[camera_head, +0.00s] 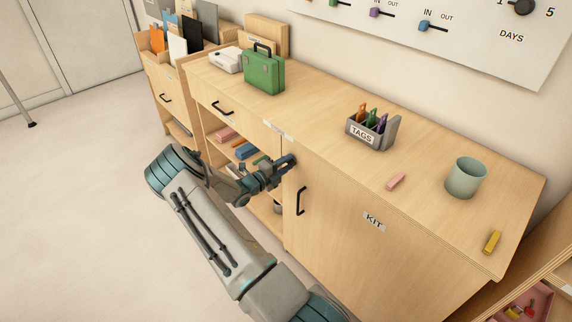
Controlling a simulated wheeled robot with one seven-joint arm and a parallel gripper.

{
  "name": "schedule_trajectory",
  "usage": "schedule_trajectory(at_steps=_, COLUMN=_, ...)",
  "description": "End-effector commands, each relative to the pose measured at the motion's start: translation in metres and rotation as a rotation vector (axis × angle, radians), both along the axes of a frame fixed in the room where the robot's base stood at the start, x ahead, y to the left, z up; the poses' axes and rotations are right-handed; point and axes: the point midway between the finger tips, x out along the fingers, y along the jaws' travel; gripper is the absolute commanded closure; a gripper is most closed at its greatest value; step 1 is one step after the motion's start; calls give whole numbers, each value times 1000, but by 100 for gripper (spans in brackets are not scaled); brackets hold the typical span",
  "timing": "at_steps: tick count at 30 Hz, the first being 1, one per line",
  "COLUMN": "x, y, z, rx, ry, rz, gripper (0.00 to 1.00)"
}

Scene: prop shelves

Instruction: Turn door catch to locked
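The cupboard door (345,235) marked KIT (374,222) looks closed in the wooden cabinet. Its black bar handle (300,201) stands near the door's left edge. My gripper (288,162) is at the door's upper left corner, just above and left of the handle and close to or touching the front. The door catch cannot be made out; my gripper covers that area. The fingers are small and dark there, so whether they are open or shut on anything is not clear.
On the cabinet top are a green case (264,75), a white box (226,60), a TAGS holder (371,130), a pink block (396,182), a pale green cup (466,178) and a yellow block (492,242). Open shelves lie left of the door. The floor (75,190) at left is clear.

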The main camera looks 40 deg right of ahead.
Motion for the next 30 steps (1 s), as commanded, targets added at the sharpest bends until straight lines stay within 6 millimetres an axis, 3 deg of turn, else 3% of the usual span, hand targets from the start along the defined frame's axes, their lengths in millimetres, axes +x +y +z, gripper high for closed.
schedule_trajectory(at_steps=8, x=-1, y=14, z=0, rx=1, ry=-1, rz=2, gripper=67)
schedule_trajectory(at_steps=21, x=-8, y=108, z=-1, rx=1, ry=0, rz=3, gripper=67)
schedule_trajectory(at_steps=30, x=-11, y=137, z=0, rx=0, ry=-1, rz=-1, gripper=67)
